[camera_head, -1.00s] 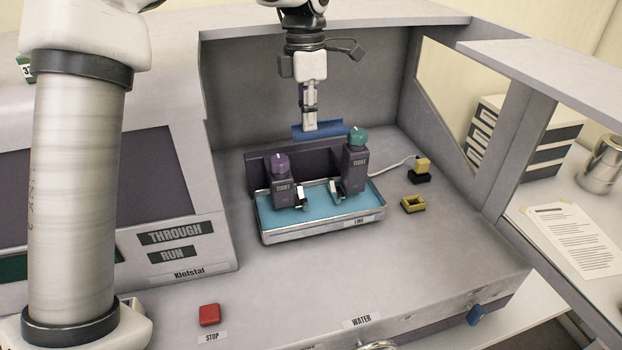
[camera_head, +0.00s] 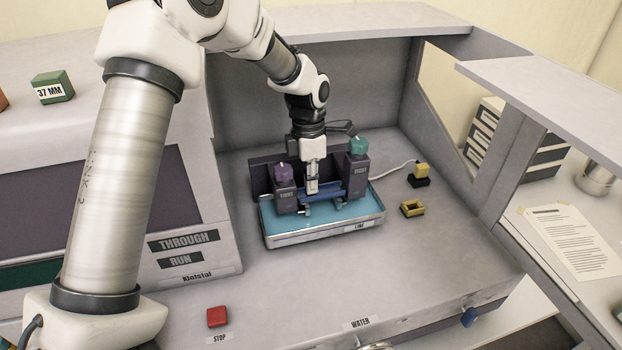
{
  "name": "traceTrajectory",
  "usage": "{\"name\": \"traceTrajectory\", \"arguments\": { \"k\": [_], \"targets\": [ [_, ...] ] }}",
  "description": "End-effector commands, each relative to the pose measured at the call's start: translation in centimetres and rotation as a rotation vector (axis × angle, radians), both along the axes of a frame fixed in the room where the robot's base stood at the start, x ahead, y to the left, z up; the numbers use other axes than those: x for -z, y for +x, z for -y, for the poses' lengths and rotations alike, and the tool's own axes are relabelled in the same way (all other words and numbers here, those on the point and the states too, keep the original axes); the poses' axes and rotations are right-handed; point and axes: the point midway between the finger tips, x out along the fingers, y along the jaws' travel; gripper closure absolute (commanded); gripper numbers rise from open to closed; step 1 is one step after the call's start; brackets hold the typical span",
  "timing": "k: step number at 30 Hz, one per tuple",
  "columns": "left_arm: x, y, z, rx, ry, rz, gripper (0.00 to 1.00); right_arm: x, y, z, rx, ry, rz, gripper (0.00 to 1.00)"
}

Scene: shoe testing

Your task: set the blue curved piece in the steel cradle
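The blue curved piece (camera_head: 327,192) is low over the tray, between the purple-knobbed post (camera_head: 285,190) and the green-knobbed post (camera_head: 356,170). My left gripper (camera_head: 312,190) points down and looks shut on it. The steel cradle shows only as small metal brackets (camera_head: 338,204) on the inner sides of the posts. The piece lies at about their height. I cannot tell whether it rests in them or hangs just above. My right gripper is not in view.
The tray (camera_head: 330,234) holds a blue-green surface and stands in the bay. A yellow block (camera_head: 412,209) and a yellow-black plug (camera_head: 420,175) with a white cable are to its right. A red stop button (camera_head: 217,317) is at the front left. The front counter is clear.

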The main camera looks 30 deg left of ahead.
Motion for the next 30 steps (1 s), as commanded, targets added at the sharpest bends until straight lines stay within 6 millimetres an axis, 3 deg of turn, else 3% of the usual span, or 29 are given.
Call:
{"name": "traceTrajectory", "arguments": {
  "k": [3, 6, 17, 22, 30],
  "targets": [
    [0.2, 0.0, 0.0, 0.0, 0.0, 0.001, 1.0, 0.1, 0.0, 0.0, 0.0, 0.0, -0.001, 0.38],
    [0.2, 0.0, 0.0, 0.0, 0.0, 0.001, 0.69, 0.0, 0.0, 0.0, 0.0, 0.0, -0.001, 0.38],
    [-0.2, 0.1, 0.0, 0.0, 0.0, 0.003, 0.69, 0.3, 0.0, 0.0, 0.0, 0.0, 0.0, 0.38],
    [-2.8, 0.5, -0.3, -0.001, 0.001, 0.008, 0.69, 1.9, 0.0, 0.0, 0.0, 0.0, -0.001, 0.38],
    [-9.6, 0.9, -1.0, -0.002, 0.001, 0.006, 0.69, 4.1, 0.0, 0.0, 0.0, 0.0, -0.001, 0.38]
  ]
}}
